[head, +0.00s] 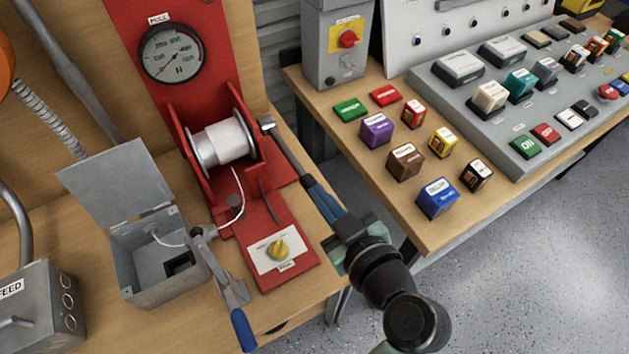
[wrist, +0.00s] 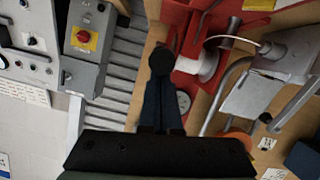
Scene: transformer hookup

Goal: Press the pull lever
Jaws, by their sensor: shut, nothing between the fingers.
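The red winch stand (head: 290,262) carries a white spool (head: 222,140) and a gauge labelled PULL (head: 171,52). What looks like the pull lever (head: 284,143) is a dark bar with a metal end, on the stand's right side. My gripper (head: 313,188) is shut and empty, with its blue fingers at the lever's lower, near end. In the wrist view, the shut fingertips (wrist: 161,82) lie against or just behind a round black lever end (wrist: 161,60). I cannot tell whether they touch it.
An open grey box (head: 150,290) stands left of the winch, with a blue-handled tool (head: 236,300) by it. Several coloured blocks, such as a blue one (head: 437,199), cover the right bench. A gap separates the benches.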

